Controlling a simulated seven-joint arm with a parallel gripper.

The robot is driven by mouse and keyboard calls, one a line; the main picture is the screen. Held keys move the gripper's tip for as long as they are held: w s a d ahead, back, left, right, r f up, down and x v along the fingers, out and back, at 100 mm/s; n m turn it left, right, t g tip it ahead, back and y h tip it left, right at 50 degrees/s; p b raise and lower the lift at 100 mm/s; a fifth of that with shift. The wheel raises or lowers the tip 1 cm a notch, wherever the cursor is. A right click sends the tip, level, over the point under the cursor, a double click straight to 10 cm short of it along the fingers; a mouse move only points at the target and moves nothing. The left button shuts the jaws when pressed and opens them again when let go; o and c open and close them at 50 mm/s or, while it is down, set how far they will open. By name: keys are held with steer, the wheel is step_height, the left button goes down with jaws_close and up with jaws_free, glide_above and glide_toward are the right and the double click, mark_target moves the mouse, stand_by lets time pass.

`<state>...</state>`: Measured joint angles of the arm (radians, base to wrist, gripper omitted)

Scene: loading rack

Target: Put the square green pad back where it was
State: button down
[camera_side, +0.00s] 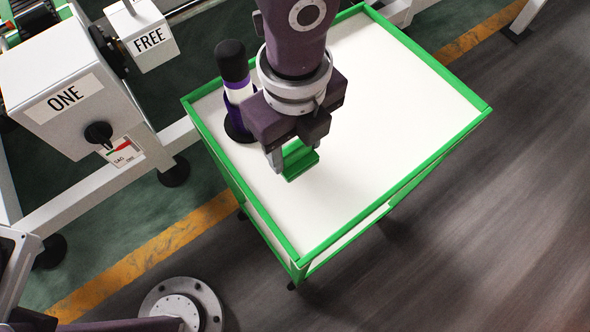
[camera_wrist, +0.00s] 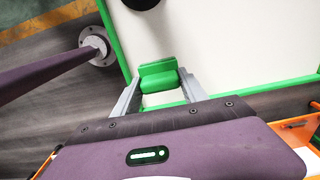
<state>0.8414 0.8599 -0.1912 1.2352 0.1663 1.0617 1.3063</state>
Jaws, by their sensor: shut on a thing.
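The green pad (camera_side: 301,162) is between the fingers of my gripper (camera_side: 293,158), over the white top of the green-rimmed cart (camera_side: 400,96). My gripper points down and is shut on the pad. In the wrist view the pad (camera_wrist: 159,80) shows between the two grey fingertips of my gripper (camera_wrist: 160,90). Its upper part has a flat plate and a rounded bar. I cannot tell whether the pad touches the cart top. Part of it is hidden behind the fingers in the side view.
A dark bottle-like object with a purple and white band (camera_side: 238,92) stands on the cart just left of my gripper. White machine boxes marked ONE (camera_side: 65,95) and FREE (camera_side: 150,38) stand at the upper left. The right of the cart top is clear.

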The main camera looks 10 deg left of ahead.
mark_target(294, 145)
step_height(294, 145, down, 8)
steer(key=shift+r, duration=0.25)
steer(key=shift+f, duration=0.15)
steer(key=c, duration=0.6)
jaws_free()
step_height(294, 145, up, 12)
steer(key=shift+r, duration=0.2)
